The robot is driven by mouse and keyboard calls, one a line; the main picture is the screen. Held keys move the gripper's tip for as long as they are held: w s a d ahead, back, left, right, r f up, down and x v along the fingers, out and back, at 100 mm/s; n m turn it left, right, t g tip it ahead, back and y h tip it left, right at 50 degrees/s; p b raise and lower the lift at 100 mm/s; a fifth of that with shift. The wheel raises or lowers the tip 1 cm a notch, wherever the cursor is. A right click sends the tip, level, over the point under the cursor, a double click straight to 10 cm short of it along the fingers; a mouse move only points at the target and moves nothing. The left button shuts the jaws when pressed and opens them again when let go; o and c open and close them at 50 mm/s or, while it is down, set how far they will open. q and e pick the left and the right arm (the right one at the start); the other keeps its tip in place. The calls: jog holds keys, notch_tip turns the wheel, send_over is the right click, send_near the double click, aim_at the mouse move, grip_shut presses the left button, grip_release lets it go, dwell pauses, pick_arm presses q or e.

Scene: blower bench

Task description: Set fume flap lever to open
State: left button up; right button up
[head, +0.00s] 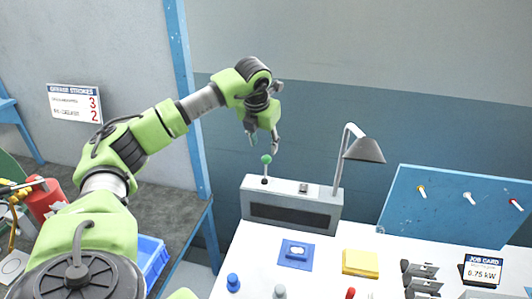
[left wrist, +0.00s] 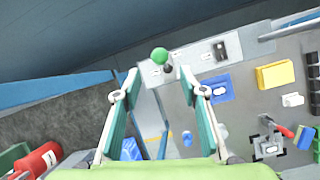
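My left gripper (head: 263,144) is open and empty, above and close to the knob. In the left wrist view its teal-padded fingers (left wrist: 158,84) are spread wide. I cannot tell contact. My right gripper is not in view.
A grey lamp (head: 365,150) rises beside the box's right end. A blue pad (head: 296,255), a yellow block (head: 360,263) and a blue tool board (head: 440,210) are on the bench. A red canister (head: 44,199) stands at the left. A gap separates the side table from the bench.

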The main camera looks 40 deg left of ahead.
aim_at(266, 157)
pick_arm(q)
jog(key=p+x, duration=0.1)
jog(key=x, duration=0.5)
jog(key=shift+w+a+f+p, duration=0.15)
jog(key=shift+w+f+p, duration=0.1)
jog(key=shift+p, duration=0.05)
jog(key=shift+w+a+f, duration=0.1)
jog(key=shift+w+f, duration=0.1)
jog(key=shift+f, duration=0.45)
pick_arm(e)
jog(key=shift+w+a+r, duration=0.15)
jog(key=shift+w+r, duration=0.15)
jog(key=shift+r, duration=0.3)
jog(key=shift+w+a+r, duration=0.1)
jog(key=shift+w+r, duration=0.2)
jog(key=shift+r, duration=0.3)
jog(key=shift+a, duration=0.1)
pick_arm(q)
jog(key=shift+c, duration=0.8)
grip_shut()
jog(key=shift+f, duration=0.1)
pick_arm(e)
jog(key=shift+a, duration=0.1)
